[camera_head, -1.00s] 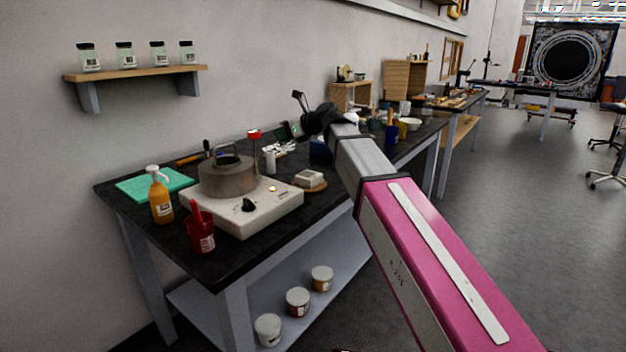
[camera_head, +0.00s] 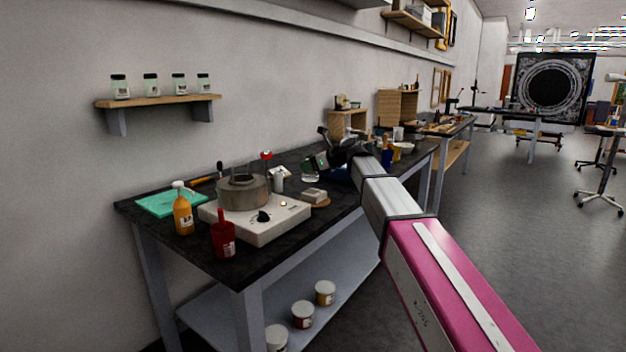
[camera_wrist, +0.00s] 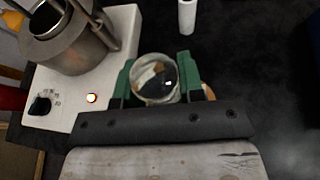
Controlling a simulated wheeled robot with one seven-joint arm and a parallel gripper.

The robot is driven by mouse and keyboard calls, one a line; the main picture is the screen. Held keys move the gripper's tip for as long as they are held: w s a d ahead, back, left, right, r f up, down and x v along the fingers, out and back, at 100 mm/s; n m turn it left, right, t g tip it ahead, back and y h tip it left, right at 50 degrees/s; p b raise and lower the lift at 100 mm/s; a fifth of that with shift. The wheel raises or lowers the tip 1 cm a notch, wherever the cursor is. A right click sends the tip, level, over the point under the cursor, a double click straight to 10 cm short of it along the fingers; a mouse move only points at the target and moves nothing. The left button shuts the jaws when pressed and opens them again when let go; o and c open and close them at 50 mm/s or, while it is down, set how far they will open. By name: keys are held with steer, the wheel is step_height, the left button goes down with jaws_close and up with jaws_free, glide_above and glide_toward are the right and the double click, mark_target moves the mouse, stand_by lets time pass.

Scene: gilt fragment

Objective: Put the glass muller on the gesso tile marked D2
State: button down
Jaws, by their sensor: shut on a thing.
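The glass muller, a clear round glass piece, is between the green fingers of my gripper (camera_wrist: 155,82) in the wrist view, where its glass top (camera_wrist: 154,70) shows. In the head view my gripper (camera_head: 315,164) is above the black bench, and the glass muller (camera_head: 310,177) hangs under it. The gripper is shut on the muller. A pale block (camera_head: 314,194) sits on a round wooden disc just below and in front of it. I cannot make out any tile marked D2.
On the black bench (camera_head: 282,240), a white hotplate (camera_head: 262,231) with a metal pot (camera_head: 243,193) stands left of the gripper. An orange bottle (camera_head: 183,215) and a red container (camera_head: 223,238) stand near its front left. A white cylinder (camera_wrist: 187,17) stands beyond the gripper.

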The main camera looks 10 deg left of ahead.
steer(key=shift+w+d+f, duration=0.2)
steer(key=shift+w+f, duration=0.15)
steer(key=shift+w, duration=0.2)
steer(key=shift+w+d+f, duration=0.15)
steer(key=shift+w+f, duration=0.15)
steer(key=shift+w, duration=0.25)
steer(key=shift+f, duration=2)
steer(key=c, duration=0.7)
jaws_free()
steer(key=shift+f, duration=0.1)
steer(key=shift+c, duration=0.2)
